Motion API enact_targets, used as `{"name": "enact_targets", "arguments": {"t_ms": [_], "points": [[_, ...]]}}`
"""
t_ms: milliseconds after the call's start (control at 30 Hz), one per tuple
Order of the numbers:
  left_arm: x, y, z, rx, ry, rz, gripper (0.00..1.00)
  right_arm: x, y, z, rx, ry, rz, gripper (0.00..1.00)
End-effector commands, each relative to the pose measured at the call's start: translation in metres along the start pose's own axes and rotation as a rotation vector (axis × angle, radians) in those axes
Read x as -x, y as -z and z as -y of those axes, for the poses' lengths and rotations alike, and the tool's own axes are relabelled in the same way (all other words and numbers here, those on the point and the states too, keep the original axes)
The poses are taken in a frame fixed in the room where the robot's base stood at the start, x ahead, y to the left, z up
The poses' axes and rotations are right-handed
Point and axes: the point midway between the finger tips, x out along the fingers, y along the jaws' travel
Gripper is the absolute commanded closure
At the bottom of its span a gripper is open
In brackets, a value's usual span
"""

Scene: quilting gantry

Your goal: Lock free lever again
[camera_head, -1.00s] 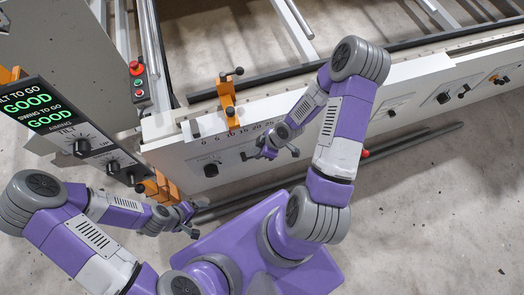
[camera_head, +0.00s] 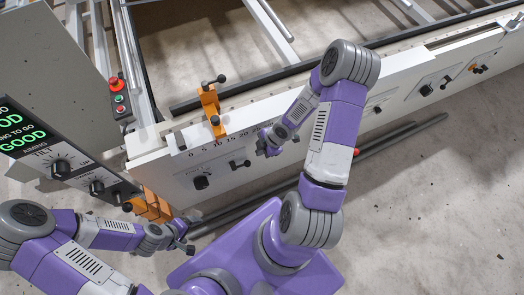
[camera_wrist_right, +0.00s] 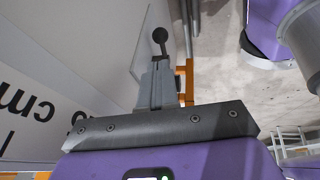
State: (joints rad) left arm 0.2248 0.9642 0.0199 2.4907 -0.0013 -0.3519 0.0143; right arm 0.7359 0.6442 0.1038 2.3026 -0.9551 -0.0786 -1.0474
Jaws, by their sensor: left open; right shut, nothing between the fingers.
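A white beam panel carries a black-knobbed lever (camera_head: 240,164) beside a round black knob (camera_head: 201,182), below a printed scale. An orange clamp (camera_head: 210,108) with a black-tipped handle stands on the beam edge. My right gripper (camera_head: 264,148) is shut and empty, just right of the panel lever. In the right wrist view its fingers (camera_wrist_right: 157,85) point at a black ball-ended rod (camera_wrist_right: 160,38); whether they touch it is unclear. My left gripper (camera_head: 186,242) is open and empty, low by another orange clamp (camera_head: 152,205). I cannot tell which lever is free.
A control panel (camera_head: 65,155) at left has knobs and a display reading GOOD, partly cut off. A red and green button box (camera_head: 119,97) is on the frame. Dark rails (camera_head: 390,138) run along the floor below the beam. Bare concrete lies at the right.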

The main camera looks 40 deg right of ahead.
Motion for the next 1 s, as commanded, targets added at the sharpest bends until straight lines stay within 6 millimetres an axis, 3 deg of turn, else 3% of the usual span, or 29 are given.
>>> {"name": "enact_targets", "arguments": {"t_ms": [33, 200, 433, 633, 1000], "points": [[-0.011, 0.000, 0.004, 0.000, 0.000, 0.000, 0.13, -0.016, -0.001, 0.001, 0.005, 0.003, -0.001, 1.00], [-0.029, 0.001, 0.011, 0.000, 0.000, 0.000, 0.13, -0.051, -0.001, 0.001, 0.004, 0.003, -0.001, 1.00], [-0.045, 0.002, 0.017, 0.000, 0.000, 0.000, 0.13, -0.089, -0.001, 0.001, 0.002, 0.002, 0.000, 1.00], [-0.050, 0.002, 0.019, 0.000, 0.000, 0.000, 0.13, -0.103, -0.001, 0.000, 0.001, 0.000, 0.000, 1.00], [-0.049, 0.002, 0.018, 0.000, 0.000, 0.000, 0.13, -0.104, 0.000, 0.000, 0.000, 0.000, 0.001, 1.00]]}}
